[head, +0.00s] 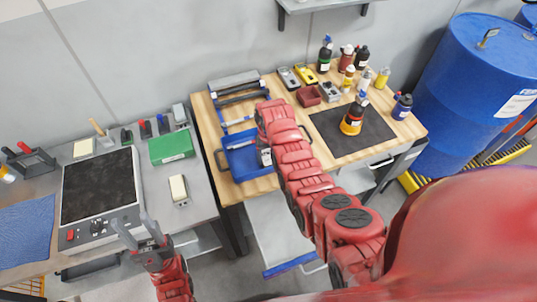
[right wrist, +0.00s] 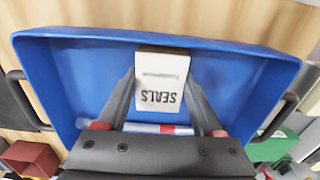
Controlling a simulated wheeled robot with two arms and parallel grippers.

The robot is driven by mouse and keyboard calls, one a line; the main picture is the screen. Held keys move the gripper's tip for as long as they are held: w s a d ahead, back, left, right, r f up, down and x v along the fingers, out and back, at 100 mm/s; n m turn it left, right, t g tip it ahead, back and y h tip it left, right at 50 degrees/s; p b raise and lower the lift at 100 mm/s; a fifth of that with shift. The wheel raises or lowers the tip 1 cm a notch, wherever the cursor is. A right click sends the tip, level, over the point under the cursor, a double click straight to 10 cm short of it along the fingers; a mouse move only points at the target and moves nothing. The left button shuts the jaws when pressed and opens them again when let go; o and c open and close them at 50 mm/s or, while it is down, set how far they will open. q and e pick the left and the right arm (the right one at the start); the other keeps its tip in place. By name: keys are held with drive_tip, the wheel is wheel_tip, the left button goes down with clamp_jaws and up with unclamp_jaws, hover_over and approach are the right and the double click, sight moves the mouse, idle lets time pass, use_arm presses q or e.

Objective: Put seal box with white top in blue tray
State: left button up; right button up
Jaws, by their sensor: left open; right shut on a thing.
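The seal box (right wrist: 160,82) is a small box with a white top, printed "SEALS", in the right wrist view. My right gripper (right wrist: 163,92) is shut on it, one finger on each side. The box is over the blue tray (right wrist: 60,75), within its walls; I cannot tell whether it touches the floor. In the head view the blue tray (head: 240,165) lies at the left of the wooden table, partly hidden by my right arm, and a bit of the box (head: 265,157) shows beside the gripper. My left gripper (head: 136,229) is open and empty by the grey bench's front edge.
A cylinder with a red band (right wrist: 158,128) lies near the tray's front wall. A green box (head: 171,147) and a cream-topped block (head: 179,189) are on the grey bench. An orange-and-black bottle (head: 352,121) stands on a dark mat. A blue drum (head: 470,80) stands at right.

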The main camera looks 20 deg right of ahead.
drive_tip(key=shift+f+b, duration=0.2)
drive_tip(key=shift+b, duration=0.1)
drive_tip(key=o, duration=1.4)
drive_tip(key=shift+r, duration=0.2)
